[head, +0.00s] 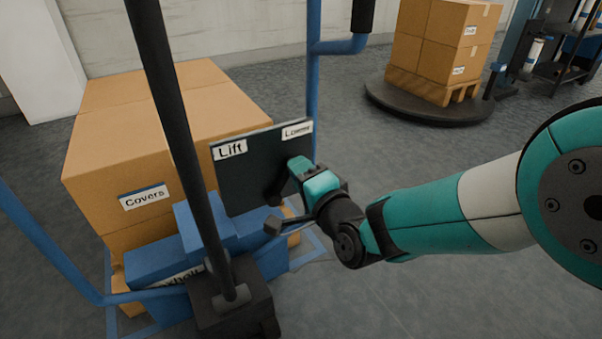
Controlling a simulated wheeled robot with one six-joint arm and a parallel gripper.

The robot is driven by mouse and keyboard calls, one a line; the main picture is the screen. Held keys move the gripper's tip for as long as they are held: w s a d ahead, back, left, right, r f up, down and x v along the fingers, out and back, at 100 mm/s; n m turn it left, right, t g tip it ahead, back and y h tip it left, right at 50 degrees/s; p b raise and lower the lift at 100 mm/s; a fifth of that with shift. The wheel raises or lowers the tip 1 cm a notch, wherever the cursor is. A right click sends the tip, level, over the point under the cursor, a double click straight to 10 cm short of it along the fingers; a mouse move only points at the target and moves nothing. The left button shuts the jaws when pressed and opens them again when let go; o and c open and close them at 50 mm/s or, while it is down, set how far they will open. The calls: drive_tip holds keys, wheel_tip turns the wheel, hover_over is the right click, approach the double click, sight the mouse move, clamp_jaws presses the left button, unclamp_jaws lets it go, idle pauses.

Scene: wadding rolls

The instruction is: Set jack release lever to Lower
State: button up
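A dark panel (240,178) stands upright on the blue pallet jack, with a "Lift" label (230,149) at its upper left and a "Lower" label (297,131) at its upper right. A dark shape that looks like the release lever (277,190) shows low on the panel's right half, beside my gripper. Its exact angle is hard to tell, dark on dark. My gripper (297,170) is at the panel's right side, below the "Lower" label. Its teal body hides part of the panel, and the frame does not show whether its fingers are open or touch the lever.
A black handle bar (178,120) rises in front of the panel from a dark base (233,300). Cartons labelled "Covers" (145,198) stand behind at left. Blue rails (313,90) flank the jack. More cartons (440,45) stand on a round platform (385,98) at the back. The floor between is clear.

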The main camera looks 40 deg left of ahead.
drive_tip(key=o, duration=0.4)
drive_tip(key=shift+d, duration=0.1)
drive_tip(key=b+v, duration=0.8)
drive_tip(key=v, duration=0.9)
drive_tip(key=shift+d+f+b, duration=0.1)
drive_tip(key=shift+d+b, duration=0.05)
drive_tip(key=shift+b, duration=0.2)
